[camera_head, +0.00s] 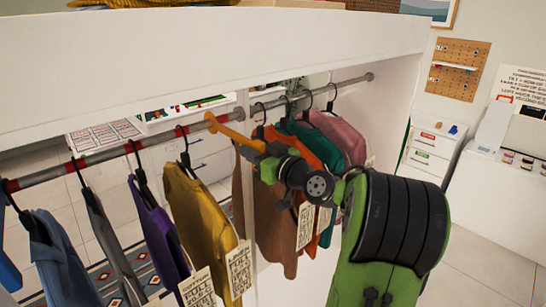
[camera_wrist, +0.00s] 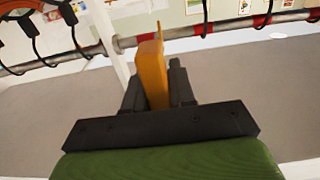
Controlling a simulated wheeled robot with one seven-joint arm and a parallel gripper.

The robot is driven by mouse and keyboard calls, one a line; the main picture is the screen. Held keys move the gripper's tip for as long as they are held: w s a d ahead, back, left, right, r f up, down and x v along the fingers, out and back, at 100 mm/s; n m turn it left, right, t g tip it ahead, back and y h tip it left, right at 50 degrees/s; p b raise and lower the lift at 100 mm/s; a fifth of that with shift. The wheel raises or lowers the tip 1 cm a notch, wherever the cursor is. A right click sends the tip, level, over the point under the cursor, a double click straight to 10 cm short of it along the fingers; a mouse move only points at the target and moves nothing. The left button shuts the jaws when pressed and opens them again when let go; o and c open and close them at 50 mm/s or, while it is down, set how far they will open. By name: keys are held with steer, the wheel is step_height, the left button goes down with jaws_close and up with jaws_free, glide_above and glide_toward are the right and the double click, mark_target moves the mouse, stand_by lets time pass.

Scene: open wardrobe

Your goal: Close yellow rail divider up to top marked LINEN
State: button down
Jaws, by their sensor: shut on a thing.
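The yellow rail divider (camera_head: 232,132) hangs on the wardrobe rail (camera_head: 215,119), between the mustard top and the brown top. My gripper (camera_head: 265,156) is shut on its lower arm, and the divider also shows between the fingers in the wrist view (camera_wrist: 152,70). The wrist view shows my gripper (camera_wrist: 158,88) just below the rail (camera_wrist: 200,30). Several tops hang to the right of the divider: brown (camera_head: 262,200), orange (camera_head: 290,150), teal (camera_head: 318,142) and pink (camera_head: 338,130). Cream tags hang on several tops, but I cannot read LINEN on any.
Left of the divider hang a mustard top (camera_head: 200,215), a purple top (camera_head: 158,235), a grey top (camera_head: 108,235) and a blue top (camera_head: 60,260). A white upright panel (camera_head: 268,285) stands behind the brown top. The rail is bare between the divider and the mustard top's hanger.

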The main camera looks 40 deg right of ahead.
steer(key=a+b, duration=0.3)
steer(key=a, duration=0.5)
steer(key=shift+s, duration=0.1)
steer(key=c, duration=1)
jaws_free()
steer(key=shift+c, duration=0.2)
steer(key=shift+s, duration=0.1)
steer(key=s+b, duration=0.4)
steer(key=s, duration=1.1)
steer(key=shift+s+d+b, duration=0.15)
steer(key=shift+s+b, duration=0.15)
steer(key=shift+b, duration=0.1)
